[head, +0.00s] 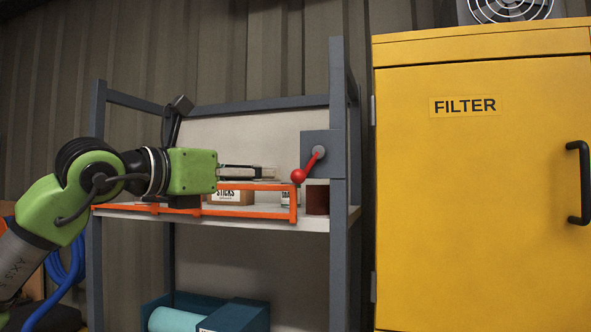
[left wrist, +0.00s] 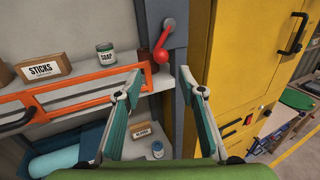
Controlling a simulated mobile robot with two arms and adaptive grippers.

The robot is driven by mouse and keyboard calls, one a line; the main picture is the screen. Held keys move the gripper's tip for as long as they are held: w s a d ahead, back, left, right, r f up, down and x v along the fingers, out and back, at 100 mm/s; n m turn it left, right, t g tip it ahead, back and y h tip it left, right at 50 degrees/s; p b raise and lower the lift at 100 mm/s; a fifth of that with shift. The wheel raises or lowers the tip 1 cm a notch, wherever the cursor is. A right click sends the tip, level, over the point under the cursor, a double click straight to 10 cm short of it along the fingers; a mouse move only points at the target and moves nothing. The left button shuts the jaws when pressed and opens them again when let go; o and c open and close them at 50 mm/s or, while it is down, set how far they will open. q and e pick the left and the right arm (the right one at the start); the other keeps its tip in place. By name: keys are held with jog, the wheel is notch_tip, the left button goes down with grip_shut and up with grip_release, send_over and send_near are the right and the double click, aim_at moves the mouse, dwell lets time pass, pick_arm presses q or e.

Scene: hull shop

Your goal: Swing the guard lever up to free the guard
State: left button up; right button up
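The guard lever (head: 309,164) is a red arm with a ball end on a grey plate (head: 329,147) on the shelf's right post. It hangs down and to the left from its pivot; it also shows in the left wrist view (left wrist: 162,48). The orange guard (head: 293,207) is a rail frame across the shelf front, its right end near the ball. My left gripper (head: 276,173) points right, just left of the ball. In the left wrist view it is open and empty (left wrist: 160,76), with the ball appearing beyond the gap between its fingertips.
Behind the guard, the shelf board (head: 262,222) holds a STICKS box (left wrist: 43,68), a SOAP can (left wrist: 106,55) and a dark red tin (head: 317,200). A yellow FILTER cabinet (head: 470,200) stands close on the right. A teal bin (head: 236,316) lies below.

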aim_at(293, 174)
pick_arm(q)
jog(key=p+x, duration=0.5)
jog(key=x, duration=0.5)
jog(key=shift+w+d+r, duration=0.1)
jog(key=shift+d, duration=0.1)
jog(key=shift+w+d+p, duration=0.35)
jog(key=shift+w+p, duration=0.05)
jog(key=shift+w, duration=0.05)
jog(key=shift+f, duration=0.2)
grip_shut()
